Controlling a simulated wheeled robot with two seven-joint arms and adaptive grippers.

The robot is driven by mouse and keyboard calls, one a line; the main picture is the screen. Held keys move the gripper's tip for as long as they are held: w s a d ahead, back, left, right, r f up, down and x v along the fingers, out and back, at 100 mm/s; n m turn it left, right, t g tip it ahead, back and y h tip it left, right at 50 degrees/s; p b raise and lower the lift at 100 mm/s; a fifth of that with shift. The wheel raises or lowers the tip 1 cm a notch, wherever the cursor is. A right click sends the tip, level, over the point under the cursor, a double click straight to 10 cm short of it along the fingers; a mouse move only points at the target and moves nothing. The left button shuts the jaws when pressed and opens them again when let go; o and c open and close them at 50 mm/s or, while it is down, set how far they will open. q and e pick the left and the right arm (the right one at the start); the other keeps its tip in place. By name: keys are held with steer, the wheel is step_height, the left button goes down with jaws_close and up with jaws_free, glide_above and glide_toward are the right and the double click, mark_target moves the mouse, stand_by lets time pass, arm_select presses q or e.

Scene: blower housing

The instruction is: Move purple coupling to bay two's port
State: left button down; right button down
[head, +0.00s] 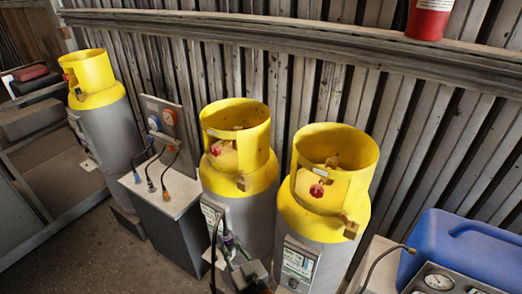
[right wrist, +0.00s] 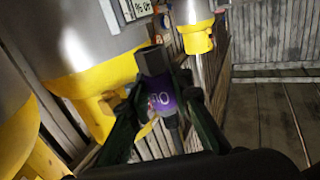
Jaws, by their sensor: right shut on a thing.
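The purple coupling (right wrist: 162,101) is between the fingers of my right gripper (right wrist: 160,112) in the right wrist view, with a dark end piece sticking out beyond it. In the head view the purple coupling (head: 228,240) is small, in front of the middle cylinder's lower body, with my right gripper (head: 240,264) on it. The middle cylinder (head: 238,205) and the right cylinder (head: 322,225) have yellow collars, red knobs and brass-coloured fittings. I cannot tell which fitting is bay two's port. My left gripper is not in view.
A third yellow-collared cylinder (head: 105,120) stands at the left. A grey box (head: 165,205) with several hose ends stands between it and the middle cylinder. A blue jerrycan (head: 465,250) and a gauge panel (head: 440,281) are at the lower right. A corrugated wall closes the back.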

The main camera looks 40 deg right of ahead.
steer(key=w+d+r+m+g+h+p, duration=0.1)
steer(key=w+d+r+m+h+p, duration=0.1)
steer(key=r, duration=0.5)
steer(key=w+d+r+m+g+h+p, duration=0.1)
steer(key=w+d+r+m+h+p, duration=0.1)
steer(key=w+d+r+h+p, duration=0.2)
steer(key=w+d+r+m+g+h+p, duration=0.1)
steer(key=w+d+r+m+h+p, duration=0.1)
steer(key=w+d+r+p, duration=0.4)
steer(key=shift+d+r+h, duration=0.25)
steer(key=shift+d+r, duration=0.15)
steer(key=shift+r, duration=0.35)
steer(key=shift+d+r+h, duration=0.2)
steer(key=shift+d+r, duration=0.15)
steer(key=shift+r, duration=0.35)
steer(key=shift+d+r+h, duration=0.25)
steer(key=shift+d+r, duration=0.15)
steer(key=shift+r, duration=0.35)
steer(key=shift+d+r+m+g+p, duration=0.15)
steer(key=shift+r+m+g+p, duration=0.05)
steer(key=shift+m+g+p, duration=0.15)
steer(key=shift+f, duration=0.25)
steer(key=b, duration=0.3)
glide_above(243, 176)
step_height(243, 176, down, 4)
steer(key=shift+w+d+f, duration=0.1)
steer(key=shift+d, duration=0.05)
steer(key=shift+r, duration=0.2)
steer(key=shift+f+b, duration=1.5)
steer(key=shift+b, duration=0.35)
